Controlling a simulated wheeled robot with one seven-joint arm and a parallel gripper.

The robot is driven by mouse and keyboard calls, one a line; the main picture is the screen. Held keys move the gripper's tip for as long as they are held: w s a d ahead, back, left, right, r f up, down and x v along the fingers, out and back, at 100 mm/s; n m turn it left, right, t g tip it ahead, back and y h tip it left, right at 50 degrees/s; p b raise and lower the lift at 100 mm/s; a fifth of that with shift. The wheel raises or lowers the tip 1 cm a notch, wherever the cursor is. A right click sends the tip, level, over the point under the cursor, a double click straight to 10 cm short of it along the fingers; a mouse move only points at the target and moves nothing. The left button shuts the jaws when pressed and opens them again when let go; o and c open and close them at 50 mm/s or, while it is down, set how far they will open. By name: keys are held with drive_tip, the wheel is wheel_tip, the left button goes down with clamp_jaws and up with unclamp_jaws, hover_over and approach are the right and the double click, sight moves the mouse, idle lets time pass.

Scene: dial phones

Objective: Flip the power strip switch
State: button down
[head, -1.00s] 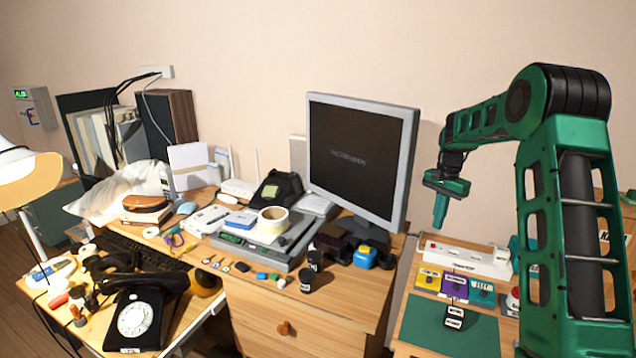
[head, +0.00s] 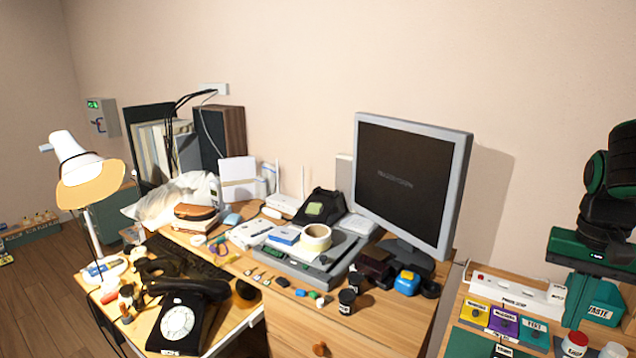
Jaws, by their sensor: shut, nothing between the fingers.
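The power strip (head: 515,289) is a long white block with a printed label, lying on the wooden surface at the lower right. A small red spot, probably its switch (head: 480,277), shows near its left end; its position is too small to read.
A teal labelled bin (head: 597,303) and a red-lidded jar (head: 574,344) are close to my gripper. The monitor (head: 410,185) stands to the left. The wall above the strip is bare.

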drive_tip(key=s+a+f+n, duration=0.1)
drive_tip(key=s+a+f, duration=0.1)
drive_tip(key=s, duration=0.4)
drive_tip(key=s+a+f+y, duration=0.1)
drive_tip(key=s+a, duration=0.1)
drive_tip(key=s, duration=0.4)
drive_tip(key=shift+s+f+n, duration=0.2)
drive_tip(key=shift+f+n, duration=0.15)
drive_tip(key=shift+n, duration=0.05)
drive_tip(key=shift+a, duration=0.1)
drive_tip(key=w+d+t+h, duration=0.2)
drive_tip(key=w+t, duration=0.1)
drive_tip(key=w, duration=1.7)
drive_tip(key=w+d+f+t+h, duration=0.1)
drive_tip(key=w+d+t+h, duration=0.1)
drive_tip(key=w, duration=1.8)
drive_tip(key=shift+w+d+t, duration=0.35)
drive_tip(key=shift+d+t, duration=0.35)
drive_tip(key=shift+t, duration=0.1)
drive_tip(key=shift+f, duration=0.2)
hover_over(480, 276)
drive_tip(key=s, duration=0.2)
drive_tip(key=f, duration=0.8)
drive_tip(key=shift+w+a, duration=0.2)
drive_tip(key=shift+a, duration=0.2)
drive_tip(key=f, duration=0.3)
drive_tip(key=shift+s+a, duration=0.2)
drive_tip(key=shift+f, duration=0.4)
